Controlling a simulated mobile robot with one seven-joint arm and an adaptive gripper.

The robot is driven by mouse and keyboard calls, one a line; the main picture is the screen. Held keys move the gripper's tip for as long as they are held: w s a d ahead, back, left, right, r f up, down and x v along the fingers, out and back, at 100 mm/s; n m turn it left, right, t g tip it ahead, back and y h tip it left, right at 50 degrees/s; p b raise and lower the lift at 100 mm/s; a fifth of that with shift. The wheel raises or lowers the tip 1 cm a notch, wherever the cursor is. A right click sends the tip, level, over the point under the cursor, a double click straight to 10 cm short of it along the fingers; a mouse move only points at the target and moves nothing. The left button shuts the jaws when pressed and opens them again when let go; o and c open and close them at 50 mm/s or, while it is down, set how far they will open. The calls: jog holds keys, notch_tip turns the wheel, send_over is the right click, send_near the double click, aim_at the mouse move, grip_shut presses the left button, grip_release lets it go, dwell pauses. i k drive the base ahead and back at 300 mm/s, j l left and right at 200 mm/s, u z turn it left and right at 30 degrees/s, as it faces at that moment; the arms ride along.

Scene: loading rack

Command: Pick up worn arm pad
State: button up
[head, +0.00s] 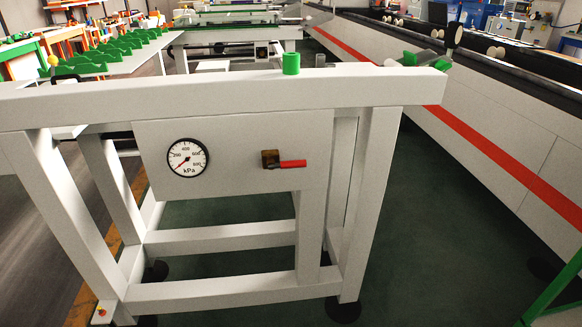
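I cannot tell for sure which thing is the worn arm pad. A short green cylinder (291,63) stands upright on the white top beam of the rack (220,97). A smaller grey cylinder (320,60) stands just right of it, partly hidden by the beam. A green piece with a grey bar across it (418,58) is at the right end of the beam. My gripper is not in view.
A gauge (187,157) and a red-handled valve (285,162) are on the rack's front panel. A long white machine with a red stripe (470,135) runs along the right. Green floor (430,240) lies between them. Green racks (110,52) stand back left.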

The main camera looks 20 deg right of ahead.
aim_at(455, 29)
jog(key=z, duration=1.5)
jog(key=i+l, duration=0.25)
jog(key=i, duration=0.2)
jog(key=i+l+z, duration=0.1)
jog(key=i+l, duration=0.15)
jog(key=i, duration=0.25)
jog(key=i+l+z, duration=0.1)
jog(key=i+l, duration=0.15)
jog(key=i, duration=0.2)
